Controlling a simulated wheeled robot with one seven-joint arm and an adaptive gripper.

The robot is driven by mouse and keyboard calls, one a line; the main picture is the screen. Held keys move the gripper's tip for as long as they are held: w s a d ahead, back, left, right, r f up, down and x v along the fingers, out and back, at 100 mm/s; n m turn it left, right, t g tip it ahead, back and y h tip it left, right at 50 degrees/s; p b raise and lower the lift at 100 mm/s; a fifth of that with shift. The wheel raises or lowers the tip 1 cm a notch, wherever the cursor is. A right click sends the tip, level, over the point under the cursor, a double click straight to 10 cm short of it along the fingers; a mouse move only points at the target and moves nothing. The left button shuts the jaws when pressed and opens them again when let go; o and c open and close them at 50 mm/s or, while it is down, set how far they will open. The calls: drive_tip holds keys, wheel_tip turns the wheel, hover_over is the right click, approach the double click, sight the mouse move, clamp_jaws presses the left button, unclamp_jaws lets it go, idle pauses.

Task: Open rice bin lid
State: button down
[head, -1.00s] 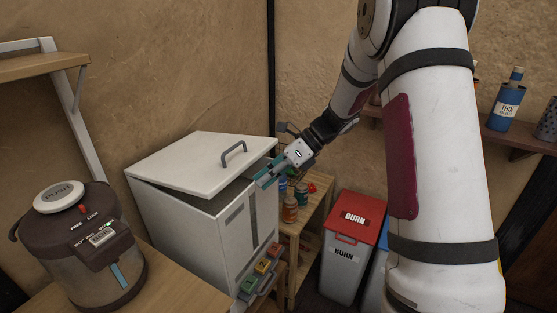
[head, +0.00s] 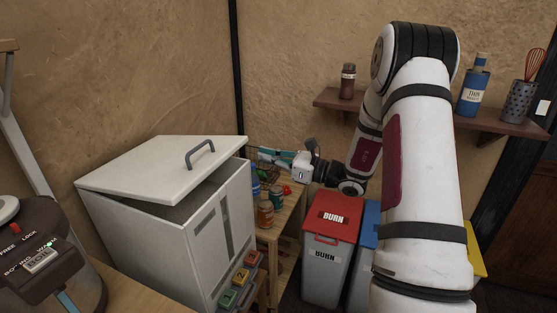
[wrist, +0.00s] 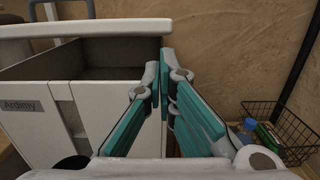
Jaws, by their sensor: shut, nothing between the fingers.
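The rice bin (head: 165,245) is a white box at the left of the head view, with dispensing buttons low on its front. Its white lid (head: 140,168) has a grey handle (head: 200,153) on top. The lid is tilted up, with a dark gap between it and the bin's rim. In the wrist view the lid's edge (wrist: 95,29) runs across the top left, above the bin's open top (wrist: 80,62). My gripper (head: 266,154) is just right of the bin, apart from the lid. In the wrist view its teal fingers (wrist: 160,70) are together and hold nothing.
A wooden stand (head: 280,225) with bottles and a wire basket (wrist: 280,128) is right of the bin. A red-lidded burn bin (head: 330,255) stands farther right. A wall shelf (head: 430,118) holds containers behind my arm. A brown water dispenser (head: 45,275) is at the lower left.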

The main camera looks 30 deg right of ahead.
drive_tip(key=shift+x, duration=2.05)
